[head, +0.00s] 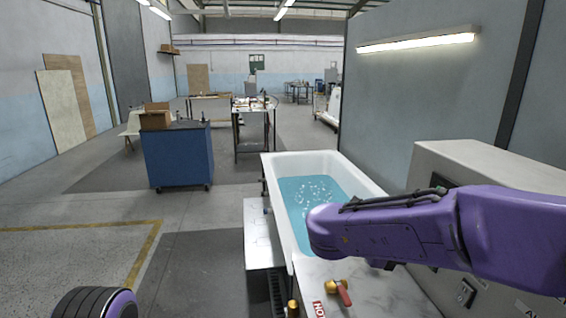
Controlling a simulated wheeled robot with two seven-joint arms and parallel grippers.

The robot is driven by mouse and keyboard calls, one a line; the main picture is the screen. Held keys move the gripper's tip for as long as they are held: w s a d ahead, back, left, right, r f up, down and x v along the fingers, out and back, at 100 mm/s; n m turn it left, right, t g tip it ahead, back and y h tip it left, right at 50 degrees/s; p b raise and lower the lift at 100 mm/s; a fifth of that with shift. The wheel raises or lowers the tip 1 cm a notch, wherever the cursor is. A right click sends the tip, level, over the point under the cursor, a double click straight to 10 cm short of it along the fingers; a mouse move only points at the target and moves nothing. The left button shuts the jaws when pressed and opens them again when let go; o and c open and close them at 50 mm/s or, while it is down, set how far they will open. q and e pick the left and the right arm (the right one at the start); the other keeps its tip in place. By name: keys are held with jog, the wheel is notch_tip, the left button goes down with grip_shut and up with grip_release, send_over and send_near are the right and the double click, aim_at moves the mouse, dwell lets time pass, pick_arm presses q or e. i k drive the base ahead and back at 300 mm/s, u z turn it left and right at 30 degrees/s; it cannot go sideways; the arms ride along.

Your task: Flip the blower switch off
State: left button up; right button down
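A small dark rocker switch (466,293) sits on the front of a pale grey control box at the lower right, below my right arm. It may be the blower switch; its label and position are too small to read. My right arm, purple, reaches in from the right across the tub and hides part of the box. Its gripper cannot be made out. Only a rounded purple part of my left arm shows at the bottom left; its gripper is out of view.
A white bathtub (345,165) holds bubbling blue water. A red-handled valve (341,292) stands on its marbled near ledge. The control box (490,155) and a grey wall bound the right side. A blue cabinet (178,157) stands left; the floor between is clear.

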aim_at(462, 295)
jog(key=k, duration=1)
